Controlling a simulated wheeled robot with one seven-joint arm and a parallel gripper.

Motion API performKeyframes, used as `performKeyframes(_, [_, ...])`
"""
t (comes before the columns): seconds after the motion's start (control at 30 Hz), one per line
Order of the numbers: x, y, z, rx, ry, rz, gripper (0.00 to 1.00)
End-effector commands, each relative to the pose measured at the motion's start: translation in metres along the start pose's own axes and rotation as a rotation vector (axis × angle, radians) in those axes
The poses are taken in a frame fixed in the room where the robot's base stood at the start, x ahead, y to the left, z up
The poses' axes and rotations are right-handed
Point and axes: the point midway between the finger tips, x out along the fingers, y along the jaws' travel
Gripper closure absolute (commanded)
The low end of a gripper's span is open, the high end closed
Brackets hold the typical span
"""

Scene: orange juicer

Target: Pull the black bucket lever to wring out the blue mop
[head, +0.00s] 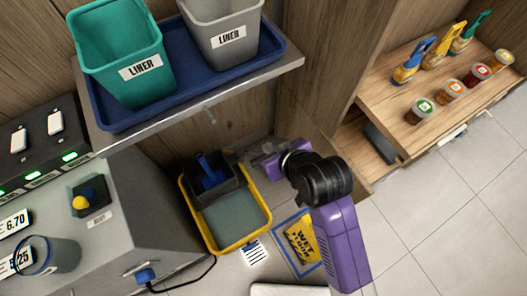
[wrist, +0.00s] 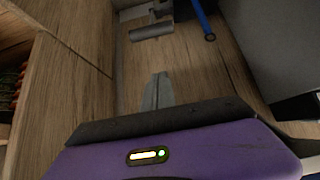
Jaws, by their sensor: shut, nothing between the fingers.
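The yellow bucket (head: 262,222) stands on the floor in the head view, with a black wringer (head: 233,184) at its back. The blue mop (head: 209,174) sits in the wringer. My gripper (head: 256,163) is at the right of the wringer, low by the wooden wall. In the wrist view my gripper (wrist: 158,92) has its fingers together and empty. A dark grey bar (wrist: 151,33) lies beyond the fingertips, apart from them; I cannot tell if it is the lever. A blue rod (wrist: 202,18) with a ringed end is to its right.
A shelf above the bucket carries a blue tray (head: 190,98) with a teal bin (head: 120,50) and a grey bin (head: 222,25). A grey counter (head: 140,225) is left. A wet floor sign (head: 301,243) lies in front. Wooden shelving (head: 400,120) stands right.

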Motion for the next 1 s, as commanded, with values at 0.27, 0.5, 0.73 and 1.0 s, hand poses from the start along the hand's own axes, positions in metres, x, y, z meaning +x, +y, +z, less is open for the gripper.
performKeyframes(0.27, [0.054, 0.0, 0.0, 0.0, -0.001, 0.0, 1.0])
performKeyframes(0.5, [0.088, 0.0, 0.012, 0.0, -0.003, 0.0, 1.0])
performKeyframes(0.73, [0.093, 0.0, 0.035, 0.001, 0.0, 0.0, 1.0])
performKeyframes(1.0, [0.094, 0.0, 0.039, 0.0, 0.001, 0.0, 1.0])
